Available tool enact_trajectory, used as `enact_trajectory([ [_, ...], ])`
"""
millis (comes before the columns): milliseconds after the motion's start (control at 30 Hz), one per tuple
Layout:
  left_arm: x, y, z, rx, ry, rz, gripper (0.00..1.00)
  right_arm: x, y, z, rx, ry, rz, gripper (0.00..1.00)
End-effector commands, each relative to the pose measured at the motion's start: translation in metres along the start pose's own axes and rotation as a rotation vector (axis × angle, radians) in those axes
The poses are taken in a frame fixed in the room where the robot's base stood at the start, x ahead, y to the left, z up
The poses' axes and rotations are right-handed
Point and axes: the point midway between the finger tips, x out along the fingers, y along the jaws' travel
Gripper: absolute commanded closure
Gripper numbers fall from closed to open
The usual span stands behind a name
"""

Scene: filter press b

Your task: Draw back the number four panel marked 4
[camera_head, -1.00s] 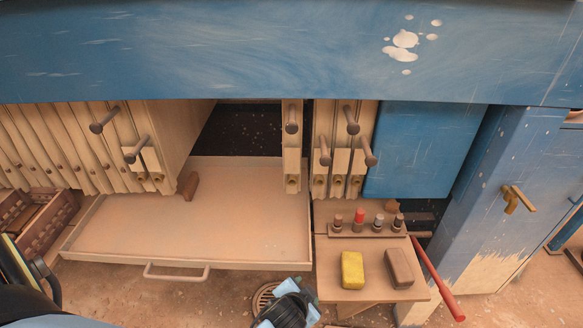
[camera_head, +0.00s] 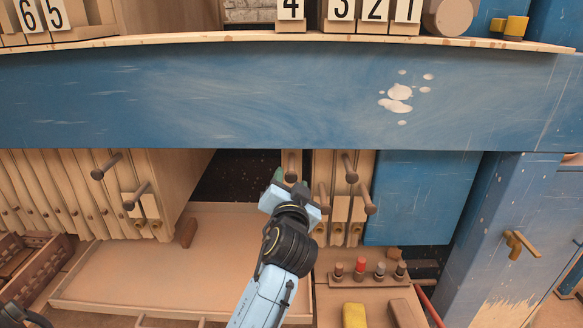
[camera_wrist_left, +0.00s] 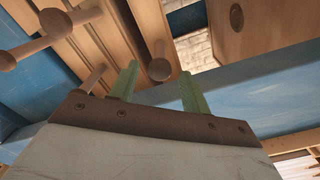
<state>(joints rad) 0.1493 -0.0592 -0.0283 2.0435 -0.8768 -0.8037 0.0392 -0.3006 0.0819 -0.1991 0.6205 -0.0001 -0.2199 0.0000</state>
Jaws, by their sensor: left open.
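The panel marked 4 (camera_head: 291,10) stands at the top of the head view, its number above the blue beam; below the beam my gripper hides much of it. My left gripper (camera_head: 289,184) is open in front of its lower part. In the left wrist view, the panel's round-ended handle (camera_wrist_left: 160,68) shows between the green fingers of the left gripper (camera_wrist_left: 160,88), with gaps on both sides. The fingers do not grip it.
Panels 3, 2 and 1 (camera_head: 375,10) stand close on the right, with protruding handles (camera_head: 349,170). An open gap (camera_head: 240,175) lies left of panel 4. The blue beam (camera_head: 200,95) crosses above the gripper. A tray (camera_head: 150,275) lies below.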

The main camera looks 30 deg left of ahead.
Motion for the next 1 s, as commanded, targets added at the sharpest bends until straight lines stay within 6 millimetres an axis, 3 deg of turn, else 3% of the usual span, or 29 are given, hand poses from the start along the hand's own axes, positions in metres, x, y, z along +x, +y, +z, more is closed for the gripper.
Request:
enact_trajectory([
  [100, 0.026, -0.001, -0.001, 0.002, 0.000, -0.001, 0.53, -0.003, 0.000, 0.000, 0.000, -0.001, 0.000, 0.64],
  [300, 0.053, 0.000, 0.000, 0.000, 0.000, 0.001, 0.53, -0.005, 0.000, 0.000, 0.000, -0.002, 0.000, 0.64],
  [733, 0.064, 0.001, 0.001, -0.001, -0.001, 0.002, 0.53, -0.006, -0.002, 0.000, 0.001, -0.001, -0.003, 0.64],
  [1000, 0.063, 0.001, 0.001, -0.001, -0.001, 0.002, 0.86, -0.006, -0.003, -0.001, 0.001, 0.000, -0.004, 0.64],
])
